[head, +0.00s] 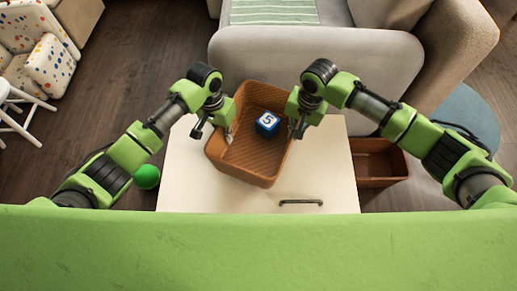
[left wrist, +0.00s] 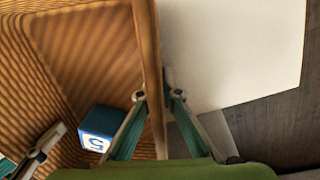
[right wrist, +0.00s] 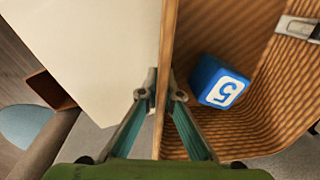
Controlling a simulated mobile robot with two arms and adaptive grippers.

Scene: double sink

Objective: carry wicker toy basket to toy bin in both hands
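The brown wicker toy basket (head: 222,160) is over the white cabinet top, turned slightly; whether it rests there or hangs just above, I cannot tell. A blue and white cube marked 5 (head: 267,123) lies inside it. My left gripper (left wrist: 156,97) has one finger on each side of the basket's left wall and is shut on it. My right gripper (right wrist: 163,90) pinches the opposite wall in the same way. The toy bin (head: 378,181), an open brown box, stands lower down, right of the cabinet, partly behind my right arm.
The white cabinet (head: 180,180) has a dark handle (head: 301,202) near its front edge. A grey sofa (head: 275,55) stands close behind. A green ball (head: 147,177) is at the cabinet's left. A spotted chair (head: 45,62) is far left, with open wooden floor between.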

